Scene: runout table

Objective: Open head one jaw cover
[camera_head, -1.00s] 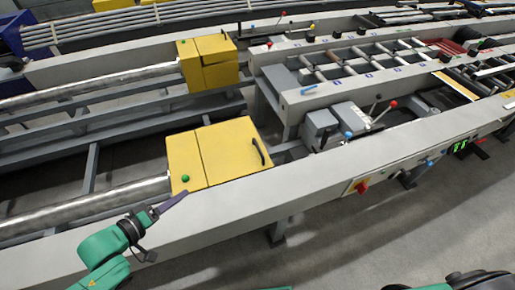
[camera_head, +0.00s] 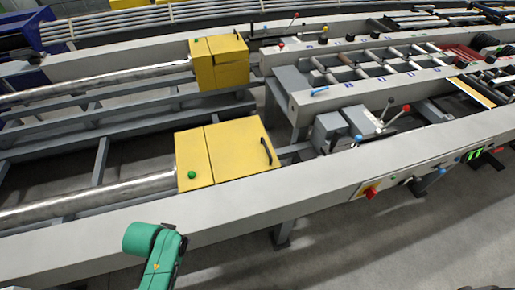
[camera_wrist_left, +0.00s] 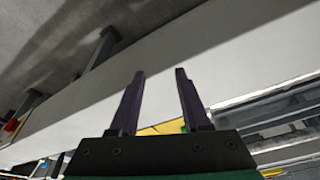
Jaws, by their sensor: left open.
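A yellow cover box (camera_head: 240,150) with a black handle (camera_head: 266,151) and a green button (camera_head: 191,174) sits closed on the near line. A second closed yellow cover box (camera_head: 219,62) stands behind it on the far line. I cannot tell from any label which is head one. My left arm shows at the bottom of the head view, left of and below the near cover; its fingers are not visible there. In the left wrist view my left gripper (camera_wrist_left: 159,72) is open and empty, with a yellow surface (camera_wrist_left: 165,128) partly hidden behind its base. My right gripper is not in view.
A long grey beam (camera_head: 120,232) runs between my left arm and the near cover. Shiny round bars (camera_head: 90,198) lead to the covers from the left. Levers with red knobs (camera_head: 406,108) and a red switch (camera_head: 371,192) are to the right. Floor in front is clear.

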